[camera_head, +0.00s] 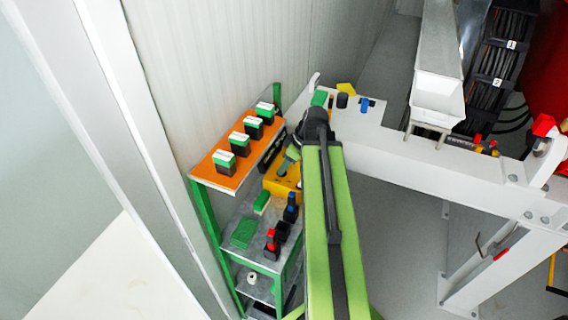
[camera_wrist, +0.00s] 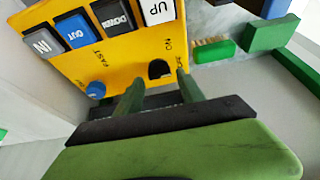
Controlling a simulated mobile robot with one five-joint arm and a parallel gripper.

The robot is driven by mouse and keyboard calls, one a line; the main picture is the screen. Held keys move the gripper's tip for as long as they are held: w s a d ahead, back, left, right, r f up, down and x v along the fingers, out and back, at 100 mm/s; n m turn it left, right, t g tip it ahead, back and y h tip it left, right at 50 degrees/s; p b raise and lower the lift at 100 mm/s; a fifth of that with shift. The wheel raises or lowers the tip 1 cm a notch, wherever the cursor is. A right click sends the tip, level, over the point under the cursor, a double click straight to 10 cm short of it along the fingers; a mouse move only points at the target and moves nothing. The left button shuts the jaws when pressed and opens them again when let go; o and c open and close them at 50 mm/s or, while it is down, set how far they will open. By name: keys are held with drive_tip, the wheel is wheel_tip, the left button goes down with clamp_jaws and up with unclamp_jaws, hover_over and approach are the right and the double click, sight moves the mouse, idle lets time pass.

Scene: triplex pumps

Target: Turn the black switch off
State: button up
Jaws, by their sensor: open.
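A yellow control box (camera_wrist: 120,62) fills the upper left of the wrist view. The black switch (camera_wrist: 158,68) is a small knob near the box's lower right corner, beside an upside-down "ON" label. My gripper (camera_wrist: 161,82) is open. Its two green fingers point at the box, one tip on each side of the switch. I cannot tell whether they touch it. In the camera_head view, the yellow box (camera_head: 287,184) sits on the shelf rack, and my gripper (camera_head: 291,156) is just over it, partly behind my arm. The switch is not discernible there.
The box also has grey, blue, black and white buttons and a blue knob (camera_wrist: 95,89). Beside it are a green brush (camera_wrist: 213,50) and a green block (camera_wrist: 269,35). An orange shelf (camera_head: 222,178) with black-and-green items stands left. A white beam (camera_head: 420,160) runs right.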

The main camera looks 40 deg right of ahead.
drive_tip(key=p+v, duration=1.2)
drive_tip(key=v, duration=0.3)
drive_tip(key=shift+s+f, duration=0.1)
